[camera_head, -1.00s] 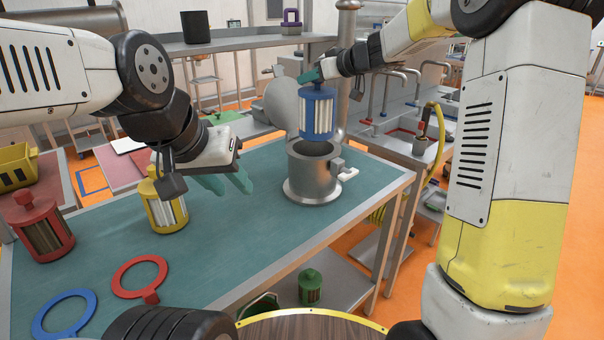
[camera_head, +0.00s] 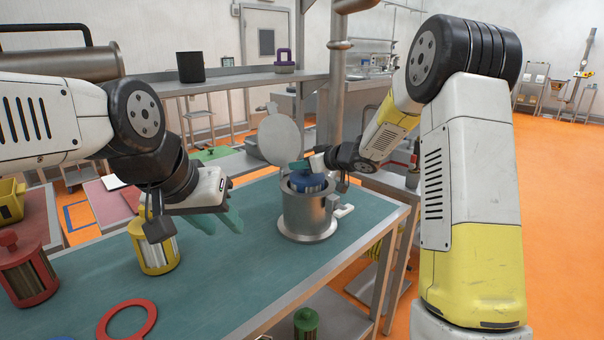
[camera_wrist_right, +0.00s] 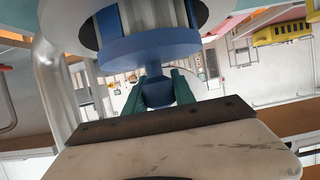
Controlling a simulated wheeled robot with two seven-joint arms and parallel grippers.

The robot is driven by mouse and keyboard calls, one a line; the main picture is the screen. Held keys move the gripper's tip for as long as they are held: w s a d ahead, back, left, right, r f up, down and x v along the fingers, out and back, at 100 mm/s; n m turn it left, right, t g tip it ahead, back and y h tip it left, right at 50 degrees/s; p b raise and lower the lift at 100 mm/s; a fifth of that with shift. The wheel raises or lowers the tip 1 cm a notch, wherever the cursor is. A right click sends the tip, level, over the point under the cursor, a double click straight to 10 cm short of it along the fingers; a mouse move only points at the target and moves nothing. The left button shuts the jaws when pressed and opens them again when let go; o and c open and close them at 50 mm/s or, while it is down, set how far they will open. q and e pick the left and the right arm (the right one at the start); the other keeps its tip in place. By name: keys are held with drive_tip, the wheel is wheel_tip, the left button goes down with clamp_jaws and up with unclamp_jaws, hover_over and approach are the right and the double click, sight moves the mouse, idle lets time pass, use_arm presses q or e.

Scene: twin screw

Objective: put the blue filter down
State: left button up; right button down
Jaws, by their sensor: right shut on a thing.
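The blue filter (camera_head: 309,184) is mostly down inside the open metal housing (camera_head: 305,214) on the teal table; only its blue top shows above the rim. My right gripper (camera_head: 301,165) is shut on its top knob. In the right wrist view my right gripper (camera_wrist_right: 161,92) has its two green fingers on either side of the blue knob, and the filter (camera_wrist_right: 150,45) enters the round opening. The housing's round lid (camera_head: 281,138) stands open behind it. My left gripper (camera_head: 224,222) hangs over the table with its green fingers apart and nothing between them.
A yellow filter (camera_head: 157,250) and a red filter (camera_head: 27,270) stand at the left. A red ring (camera_head: 127,320) lies at the front of the teal table (camera_head: 230,280). A green filter (camera_head: 306,324) is below the table.

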sight(301, 173)
drive_tip(key=shift+f, duration=1.6)
drive_tip(key=c, duration=1)
unclamp_jaws()
drive_tip(key=shift+c, duration=0.2)
